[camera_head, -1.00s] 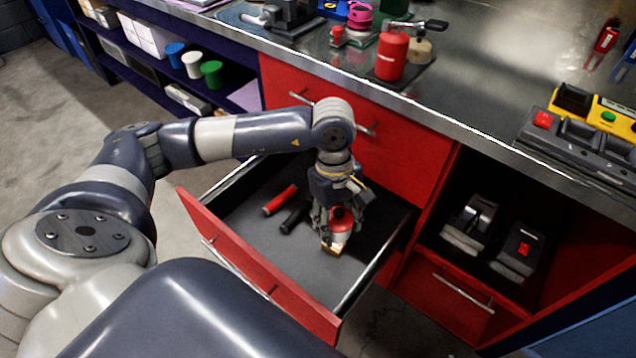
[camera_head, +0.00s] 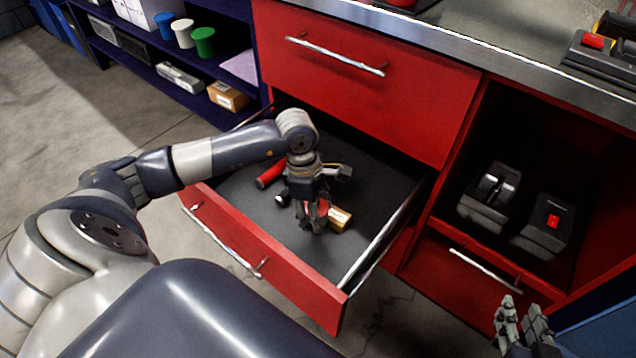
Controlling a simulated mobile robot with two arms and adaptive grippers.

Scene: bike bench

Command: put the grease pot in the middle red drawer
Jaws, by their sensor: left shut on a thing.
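The middle red drawer (camera_head: 298,287) stands pulled open below a shut upper red drawer (camera_head: 365,95). My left gripper (camera_head: 312,226) reaches down inside it, pointing at the dark drawer floor. It is shut on the grease pot (camera_head: 323,208), of which only a bit of red shows; the fingers hide the rest. I cannot tell whether the pot touches the floor. My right gripper (camera_head: 522,318) shows at the lower right, apart from the drawer, its fingers spread and nothing between them.
In the drawer, a small tan box (camera_head: 340,219) lies just right of my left gripper. A red cylinder (camera_head: 270,174) and a black one (camera_head: 283,197) lie to its left. An open red compartment (camera_head: 470,250) with dark devices is at right.

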